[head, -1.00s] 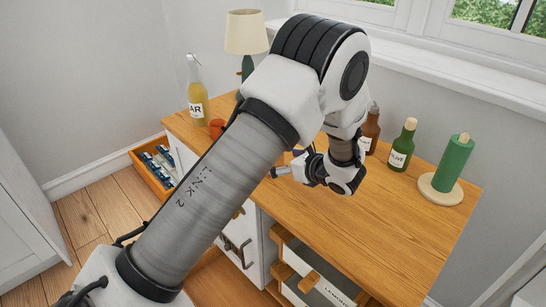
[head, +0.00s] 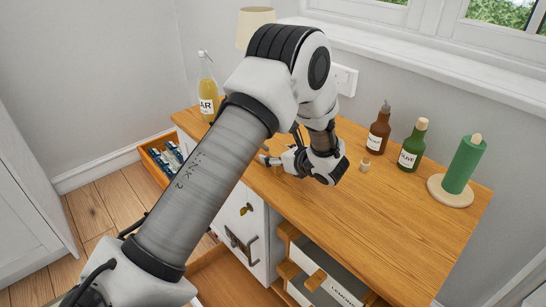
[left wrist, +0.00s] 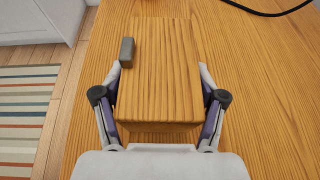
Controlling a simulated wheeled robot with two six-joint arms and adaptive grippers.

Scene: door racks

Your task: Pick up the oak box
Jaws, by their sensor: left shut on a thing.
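The oak box (left wrist: 160,75) is a block of light wood with straight grain, in the middle of the left wrist view. My left gripper (left wrist: 160,88) is shut on it, with one finger on each side. In the head view my left gripper (head: 274,163) is over the left part of the wooden counter (head: 390,220). There the gripper and arm hide most or all of the box. I cannot tell whether the box touches the counter. My right gripper is not in view.
A brown bottle (head: 379,130), a green bottle (head: 412,147) and a green roll on a stand (head: 463,165) stand at the back right. A small cork-like piece (head: 366,165) is near the gripper. A yellow bottle (head: 207,85) stands back left. The front right counter is clear.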

